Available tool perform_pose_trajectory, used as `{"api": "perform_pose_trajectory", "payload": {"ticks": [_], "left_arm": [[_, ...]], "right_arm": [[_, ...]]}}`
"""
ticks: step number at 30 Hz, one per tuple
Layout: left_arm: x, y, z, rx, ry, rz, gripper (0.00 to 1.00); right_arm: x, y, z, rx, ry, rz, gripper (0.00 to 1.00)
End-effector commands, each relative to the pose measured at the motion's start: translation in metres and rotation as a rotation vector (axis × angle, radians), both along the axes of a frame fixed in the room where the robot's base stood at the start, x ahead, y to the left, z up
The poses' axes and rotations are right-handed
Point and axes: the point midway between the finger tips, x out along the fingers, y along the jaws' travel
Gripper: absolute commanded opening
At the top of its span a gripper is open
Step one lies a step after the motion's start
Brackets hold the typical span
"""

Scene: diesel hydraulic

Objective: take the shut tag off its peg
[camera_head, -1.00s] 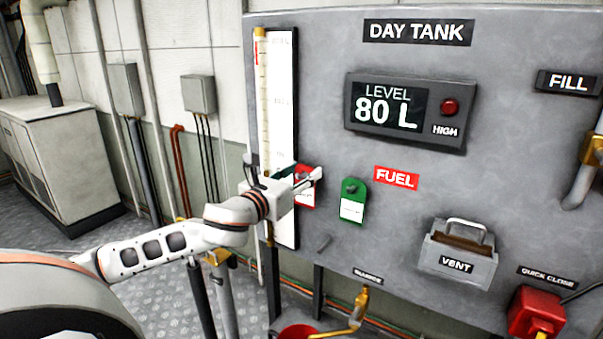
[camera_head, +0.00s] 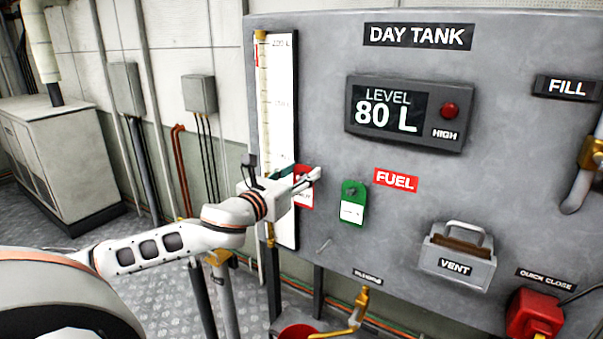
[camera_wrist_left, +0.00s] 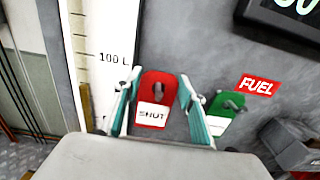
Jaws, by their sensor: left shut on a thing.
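The red shut tag (camera_head: 304,198) hangs on the grey panel beside the level gauge. In the left wrist view the tag (camera_wrist_left: 152,117) has a white label reading SHUT, and its grey peg (camera_wrist_left: 158,88) shows at its upper part. The tag still appears to be on the peg. My left gripper (camera_head: 308,175) is at the tag, with its teal fingers on the tag's left and right sides, shut on it. The gripper partly hides the tag in the head view. My right gripper is not in view.
A green tag (camera_head: 352,203) hangs on its own peg just to the right. The tall level gauge (camera_head: 283,130) stands close on the left. The FUEL label (camera_head: 396,180), a VENT box (camera_head: 458,255) and a bare peg (camera_head: 324,245) are on the panel nearby.

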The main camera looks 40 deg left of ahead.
Motion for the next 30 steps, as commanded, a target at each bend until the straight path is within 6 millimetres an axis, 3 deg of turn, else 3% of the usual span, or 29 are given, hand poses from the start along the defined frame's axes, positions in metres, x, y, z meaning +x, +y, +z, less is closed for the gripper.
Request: {"api": "perform_pose_trajectory", "payload": {"ticks": [30], "left_arm": [[-0.021,-0.002,0.004,0.000,-0.002,-0.001,0.20]], "right_arm": [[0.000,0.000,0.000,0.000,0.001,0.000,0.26]]}}
